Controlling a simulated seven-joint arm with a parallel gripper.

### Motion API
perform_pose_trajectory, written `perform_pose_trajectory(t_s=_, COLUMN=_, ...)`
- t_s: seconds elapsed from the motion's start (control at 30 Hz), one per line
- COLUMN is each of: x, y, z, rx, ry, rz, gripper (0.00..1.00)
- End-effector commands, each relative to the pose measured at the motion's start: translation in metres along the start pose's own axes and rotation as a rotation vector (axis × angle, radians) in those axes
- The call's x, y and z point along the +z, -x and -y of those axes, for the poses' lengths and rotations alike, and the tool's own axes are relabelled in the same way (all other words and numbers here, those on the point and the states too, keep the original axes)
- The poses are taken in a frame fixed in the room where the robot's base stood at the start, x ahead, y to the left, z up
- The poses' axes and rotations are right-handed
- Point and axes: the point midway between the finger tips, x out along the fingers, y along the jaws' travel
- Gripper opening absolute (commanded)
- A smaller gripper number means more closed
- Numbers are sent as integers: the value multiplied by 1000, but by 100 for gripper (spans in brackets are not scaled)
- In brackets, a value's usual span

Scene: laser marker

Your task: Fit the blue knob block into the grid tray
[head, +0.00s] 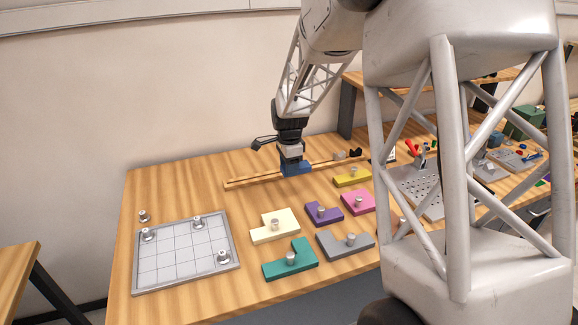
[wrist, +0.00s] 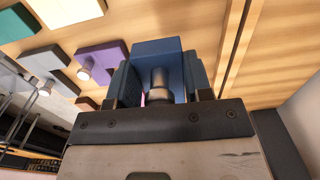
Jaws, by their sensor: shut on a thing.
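The blue knob block (head: 297,168) is at my gripper (head: 292,160) over the back of the table. In the wrist view the blue block (wrist: 156,50) sits between the fingers, and my gripper (wrist: 159,88) is shut on its metal knob. The head view does not show clearly whether the block touches the table. The grid tray (head: 167,265) lies at the table's left front, well apart from the gripper. It has a light gridded floor with several metal knobs standing on it, and its middle cells look empty.
Cream (head: 262,235), teal (head: 275,268), purple (head: 316,219), grey (head: 330,247), pink (head: 352,208) and yellow (head: 345,181) knob blocks lie right of the tray. A long wooden rail (head: 240,183) runs behind. A small metal knob (head: 143,216) stands behind the tray. A perforated plate (head: 412,188) is farther right.

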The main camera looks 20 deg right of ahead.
Motion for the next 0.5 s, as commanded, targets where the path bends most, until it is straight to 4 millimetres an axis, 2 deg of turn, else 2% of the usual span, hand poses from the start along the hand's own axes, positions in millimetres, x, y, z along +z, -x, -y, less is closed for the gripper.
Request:
perform_pose_trajectory(t_s=0.17, x=0, y=6, z=0, rx=-1, ry=0, rz=0, gripper=22)
perform_pose_trajectory(t_s=0.5, x=0, y=40, z=0, rx=-2, ry=0, rz=0, gripper=22)
